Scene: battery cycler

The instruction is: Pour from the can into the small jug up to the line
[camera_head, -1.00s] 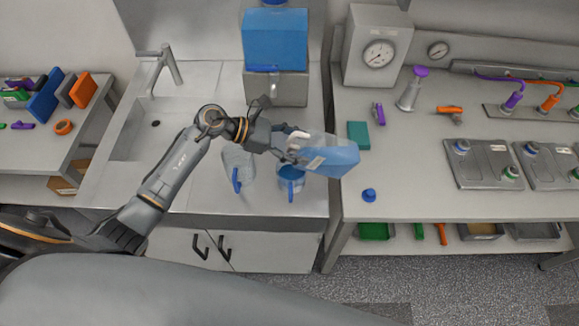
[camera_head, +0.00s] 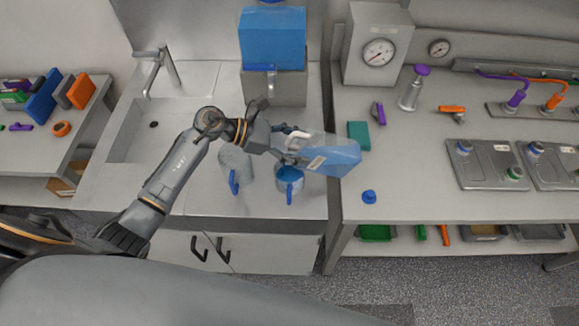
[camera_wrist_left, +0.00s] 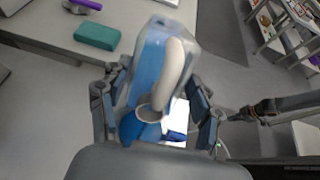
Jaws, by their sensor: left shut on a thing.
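The translucent can (camera_head: 332,157) with blue liquid and a pale handle is tilted on its side above the counter. My left gripper (camera_head: 290,147) is shut on its handle (camera_wrist_left: 175,68). The small jug (camera_head: 289,185) with a blue handle stands upright on the counter, just below and left of the can. Blue liquid shows inside it; its line cannot be made out. The can's mouth is hidden by my gripper, and I cannot tell whether liquid is flowing. A dark arm, likely my right one, shows at the right of the left wrist view; its jaws are unclear.
A larger clear jug (camera_head: 235,168) with a blue handle stands left of the small jug. A blue tank (camera_head: 272,40) stands behind on a grey block (camera_head: 290,88). A blue cap (camera_head: 369,197) and a teal block (camera_head: 358,135) lie on the right bench. The sink (camera_head: 150,130) is left.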

